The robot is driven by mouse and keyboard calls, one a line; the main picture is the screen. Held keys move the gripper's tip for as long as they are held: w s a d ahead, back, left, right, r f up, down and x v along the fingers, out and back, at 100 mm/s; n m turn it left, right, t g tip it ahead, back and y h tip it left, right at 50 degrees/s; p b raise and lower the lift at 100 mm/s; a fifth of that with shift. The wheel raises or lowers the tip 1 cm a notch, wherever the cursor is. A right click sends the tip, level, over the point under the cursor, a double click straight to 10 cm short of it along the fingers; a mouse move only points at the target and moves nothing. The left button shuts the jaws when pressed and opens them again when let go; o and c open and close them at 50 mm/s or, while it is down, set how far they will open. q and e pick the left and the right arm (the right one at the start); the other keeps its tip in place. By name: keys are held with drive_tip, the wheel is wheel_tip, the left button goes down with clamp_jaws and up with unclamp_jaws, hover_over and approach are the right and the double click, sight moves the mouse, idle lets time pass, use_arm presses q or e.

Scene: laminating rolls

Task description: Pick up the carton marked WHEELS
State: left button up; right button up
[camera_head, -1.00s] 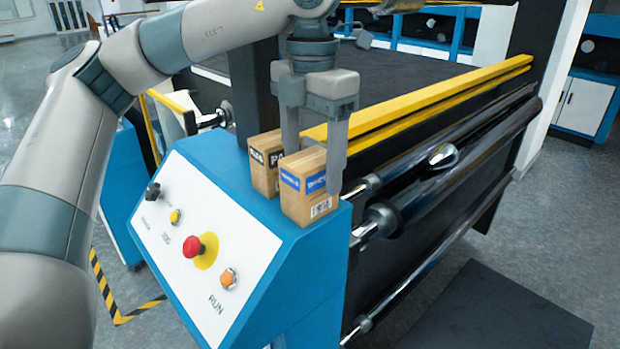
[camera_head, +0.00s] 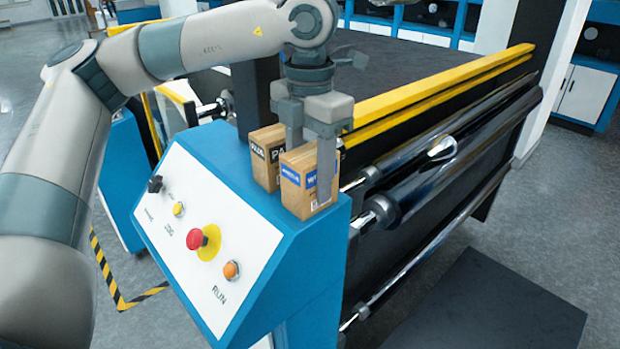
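The carton with blue labels (camera_head: 292,195), its lettering partly covered and starting with W, stands upright on the blue top of the control console (camera_head: 325,228). A second brown carton with black labels (camera_head: 262,165) stands just behind it to the left. My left gripper (camera_head: 311,172) points down over the blue-labelled carton. One finger lies against its right face, and the other goes down behind it, between the two cartons, its tip hidden. The fingers appear shut on this carton, which still rests on the console. My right gripper is not in view.
The console's sloped white panel has a red button (camera_head: 197,238), an orange button (camera_head: 231,270) and a black knob (camera_head: 155,184). Dark rollers (camera_head: 430,170) and a yellow rail (camera_head: 440,95) lie to the right. A dark mat (camera_head: 490,305) is on the floor.

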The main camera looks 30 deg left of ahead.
sight(311, 153)
use_arm(q)
drive_tip(key=shift+c, duration=1.2)
drive_tip(key=shift+r, duration=0.1)
drive_tip(key=shift+r+b, duration=0.55)
drive_tip(key=shift+b, duration=0.05)
wheel_tip(311, 153, up, 2)
drive_tip(key=shift+w+r+b, duration=0.1)
drive_tip(key=shift+r+b, duration=0.05)
drive_tip(key=shift+b, duration=0.75)
drive_tip(key=s+d+r+b, duration=0.1)
drive_tip(key=d+r+b, duration=0.3)
drive_tip(key=d+r, duration=0.3)
drive_tip(key=d, duration=0.4)
drive_tip(key=shift+s+d+r, duration=0.2)
drive_tip(key=shift+s+d, duration=0.1)
drive_tip(key=shift+d, duration=0.05)
